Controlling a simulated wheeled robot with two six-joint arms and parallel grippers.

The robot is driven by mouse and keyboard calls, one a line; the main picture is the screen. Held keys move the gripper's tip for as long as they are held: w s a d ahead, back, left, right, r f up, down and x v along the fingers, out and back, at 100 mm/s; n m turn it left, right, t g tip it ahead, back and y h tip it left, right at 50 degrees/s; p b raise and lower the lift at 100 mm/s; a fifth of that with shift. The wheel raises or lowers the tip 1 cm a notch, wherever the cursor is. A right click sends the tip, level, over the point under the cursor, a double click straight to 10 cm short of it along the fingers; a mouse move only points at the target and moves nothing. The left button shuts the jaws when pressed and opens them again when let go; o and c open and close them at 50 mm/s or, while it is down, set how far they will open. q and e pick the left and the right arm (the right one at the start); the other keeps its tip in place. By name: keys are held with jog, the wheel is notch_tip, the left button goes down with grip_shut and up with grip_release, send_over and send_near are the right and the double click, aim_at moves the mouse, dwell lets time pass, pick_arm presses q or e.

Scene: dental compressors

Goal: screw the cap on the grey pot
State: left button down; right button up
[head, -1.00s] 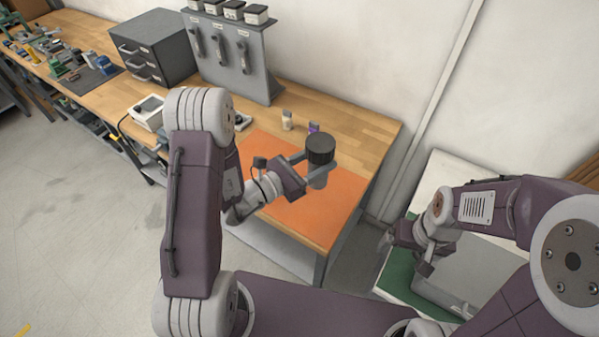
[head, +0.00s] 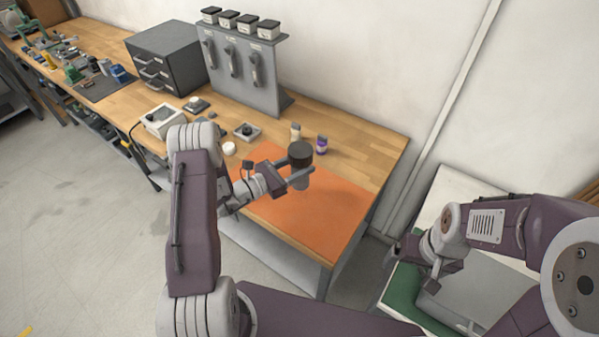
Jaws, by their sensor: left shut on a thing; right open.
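My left gripper (head: 294,175) is shut on the grey pot (head: 301,183), holding it upright over the back part of the orange mat (head: 318,212). A black cap (head: 300,150) sits on top of the pot, above the fingers. I cannot tell how tightly it is seated. My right gripper (head: 430,287) is open, low at the right, apart from the pot and over the grey and green surface beside the bench; its fingertips are hard to make out.
Behind the pot stand a small pale bottle (head: 295,131) and a purple-labelled bottle (head: 321,144). A white round piece (head: 229,148) and a grey square fixture (head: 247,131) lie to the left. A grey tool rack (head: 245,70) and a drawer cabinet (head: 168,57) stand farther back.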

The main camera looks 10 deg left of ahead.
pick_arm(q)
jog(key=shift+w+a+f, duration=0.1)
jog(key=shift+w, duration=0.05)
jog(key=shift+f, duration=2)
jog(key=shift+f, duration=0.1)
jog(key=c, duration=0.6)
grip_release()
